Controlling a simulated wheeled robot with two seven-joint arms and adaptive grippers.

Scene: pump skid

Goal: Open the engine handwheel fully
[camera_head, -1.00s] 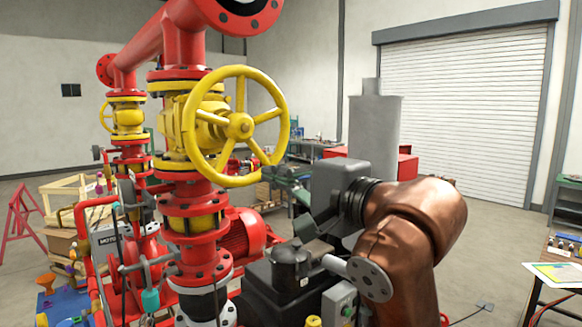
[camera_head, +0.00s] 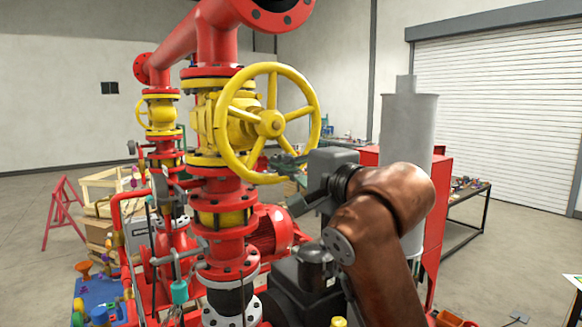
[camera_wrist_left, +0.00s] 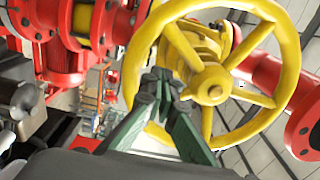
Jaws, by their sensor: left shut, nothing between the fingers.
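The yellow handwheel (camera_head: 316,127) stands upright on a yellow valve body in the red pipework, with its hub and spokes facing me. The wheel also fills much of the left wrist view (camera_wrist_left: 285,103). My left gripper (camera_head: 287,162) is at the wheel's lower right rim in the head view. In the left wrist view its green fingers (camera_wrist_left: 161,80) are together and empty, with their tips overlapping the wheel between rim and hub. I cannot tell whether they touch it. My right gripper is in neither view.
A second, smaller yellow valve (camera_head: 160,115) stands behind to the left. A red motor (camera_head: 272,232) and dark machinery lie below the wheel. A grey cylinder (camera_head: 408,135) and a red cabinet (camera_head: 440,195) stand to the right. Open floor lies farther right.

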